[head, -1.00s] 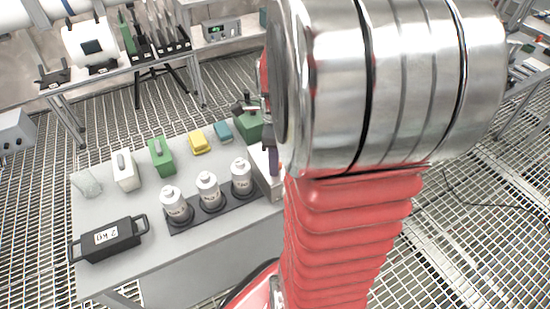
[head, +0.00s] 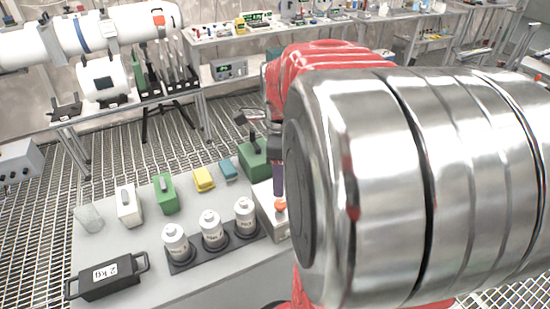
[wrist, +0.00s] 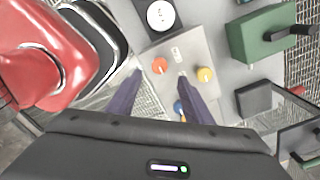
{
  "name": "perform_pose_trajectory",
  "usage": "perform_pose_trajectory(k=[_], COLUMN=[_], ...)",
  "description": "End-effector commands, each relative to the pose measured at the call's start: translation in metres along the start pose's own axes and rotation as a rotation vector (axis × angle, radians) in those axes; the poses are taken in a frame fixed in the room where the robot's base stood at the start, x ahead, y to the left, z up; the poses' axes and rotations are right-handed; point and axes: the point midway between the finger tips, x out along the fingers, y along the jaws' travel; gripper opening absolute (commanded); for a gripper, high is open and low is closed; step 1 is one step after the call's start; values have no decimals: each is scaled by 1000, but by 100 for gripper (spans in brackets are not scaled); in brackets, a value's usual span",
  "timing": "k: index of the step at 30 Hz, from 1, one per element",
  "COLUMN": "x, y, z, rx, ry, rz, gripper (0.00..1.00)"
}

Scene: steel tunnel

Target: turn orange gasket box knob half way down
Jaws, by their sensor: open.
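The gasket box (wrist: 185,52) is a light grey box with an orange knob (wrist: 160,65), a yellow knob (wrist: 205,74) and a blue knob (wrist: 179,107) on its face. My gripper (wrist: 159,74) is open, with its two purple fingers spread and the tips near the orange knob, one to each side of it in the wrist view. Contact cannot be told. In the head view the box (head: 268,212) is at the table's right end, partly hidden by my arm. The orange knob (head: 281,206) shows just below a purple finger.
Beside the box stand several white bottles (head: 211,232) in a dark holder and a green box with a dark handle (head: 254,160). A black 2 kg weight (head: 108,277) lies at the table's front left. White, green, yellow and blue items line the back.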

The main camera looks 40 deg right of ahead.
Motion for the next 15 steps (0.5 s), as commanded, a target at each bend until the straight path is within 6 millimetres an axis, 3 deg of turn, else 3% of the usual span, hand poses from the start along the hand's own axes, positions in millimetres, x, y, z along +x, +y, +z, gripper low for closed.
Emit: perform_pose_trajectory(k=[6,15], x=[-36,-52], y=[-1,0], z=[0,0], rx=[0,0], ry=[-1,0], rz=[-3,1], gripper=[46,46])
